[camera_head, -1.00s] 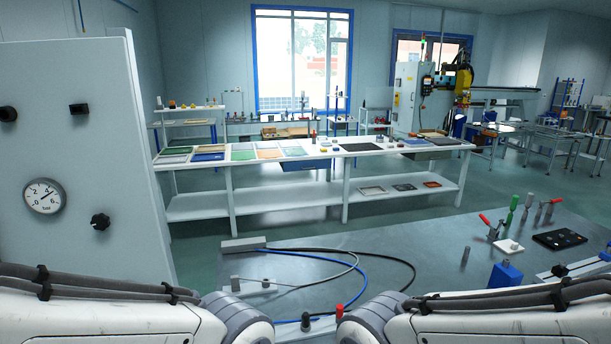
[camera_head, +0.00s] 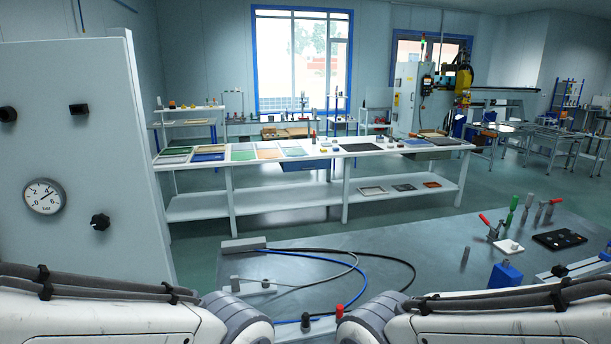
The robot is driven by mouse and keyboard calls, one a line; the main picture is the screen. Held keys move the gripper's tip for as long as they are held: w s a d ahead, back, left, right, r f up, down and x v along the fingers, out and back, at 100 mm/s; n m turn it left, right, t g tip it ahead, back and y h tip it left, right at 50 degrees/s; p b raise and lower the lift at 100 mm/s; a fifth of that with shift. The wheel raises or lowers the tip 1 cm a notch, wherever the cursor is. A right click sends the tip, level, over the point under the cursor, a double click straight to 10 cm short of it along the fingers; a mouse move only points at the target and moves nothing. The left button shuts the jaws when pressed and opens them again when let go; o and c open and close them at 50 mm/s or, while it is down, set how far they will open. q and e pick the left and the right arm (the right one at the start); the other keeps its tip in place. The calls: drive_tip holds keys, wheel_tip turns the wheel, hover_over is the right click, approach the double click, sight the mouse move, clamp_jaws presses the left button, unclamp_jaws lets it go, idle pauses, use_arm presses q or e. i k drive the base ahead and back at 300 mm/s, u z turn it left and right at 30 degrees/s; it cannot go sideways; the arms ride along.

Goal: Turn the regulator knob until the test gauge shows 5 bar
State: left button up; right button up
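The round white test gauge (camera_head: 44,197) is on the pale panel at the left. Its dial carries small numbers and the word bar. Its thin needle points up and to the right, but the picture is too small for an exact reading. The black lobed regulator knob (camera_head: 100,222) is on the same panel, to the right of the gauge and slightly lower. Nothing touches the knob. My two arms cross the bottom corners of the view, and both grippers are out of the picture.
Two more black fittings sit higher on the panel (camera_head: 115,130). A grey table (camera_head: 330,262) in front holds black and blue hoses (camera_head: 372,268), a blue block (camera_head: 506,275) and red-handled clamps. A long white bench (camera_head: 315,150) stands behind, with open floor between.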

sight(101, 221)
drive_tip(key=z, duration=1.4)
drive_tip(key=k, duration=1.15)
drive_tip(key=u, duration=1.85)
drive_tip(key=i, duration=0.5)
